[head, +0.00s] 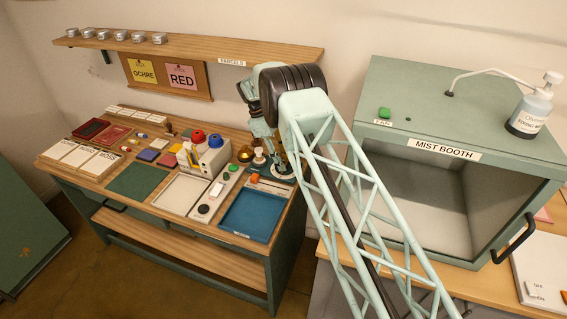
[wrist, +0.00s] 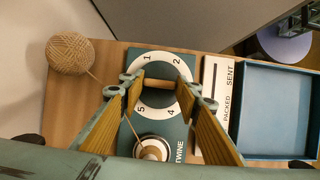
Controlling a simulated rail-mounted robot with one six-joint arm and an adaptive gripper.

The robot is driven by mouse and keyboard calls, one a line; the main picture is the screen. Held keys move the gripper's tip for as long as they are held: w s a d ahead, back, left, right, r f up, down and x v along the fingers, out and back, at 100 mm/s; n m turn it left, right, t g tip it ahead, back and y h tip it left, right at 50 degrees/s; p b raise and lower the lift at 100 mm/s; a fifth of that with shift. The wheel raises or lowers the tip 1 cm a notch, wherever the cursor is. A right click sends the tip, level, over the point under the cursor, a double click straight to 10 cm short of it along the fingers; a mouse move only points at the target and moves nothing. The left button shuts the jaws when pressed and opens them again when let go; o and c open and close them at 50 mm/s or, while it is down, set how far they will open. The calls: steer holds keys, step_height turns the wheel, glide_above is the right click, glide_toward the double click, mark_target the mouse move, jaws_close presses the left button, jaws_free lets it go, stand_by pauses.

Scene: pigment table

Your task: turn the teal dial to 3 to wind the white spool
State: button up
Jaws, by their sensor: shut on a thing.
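The teal dial (wrist: 158,97) sits inside a white number ring on a teal plate marked TWINE in the wrist view. The ring shows 1, 2, 4 and 5; the 3 is hidden behind the right finger. My gripper (wrist: 160,86) is over the dial, its fingers shut on it from left and right. The white spool (wrist: 152,149) stands on the same plate, below the dial in the picture, with string at it.
A ball of twine (wrist: 70,53) lies left of the plate, with a strand running toward the dial. A PACKED/SENT panel (wrist: 213,110) and a blue tray (wrist: 275,110) lie to the right. The mist booth (head: 450,110) stands right of my arm.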

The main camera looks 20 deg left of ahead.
steer(key=shift+m, duration=0.3)
steer(key=o, duration=0.8)
steer(key=shift+o, duration=0.2)
steer(key=shift+n, duration=0.4)
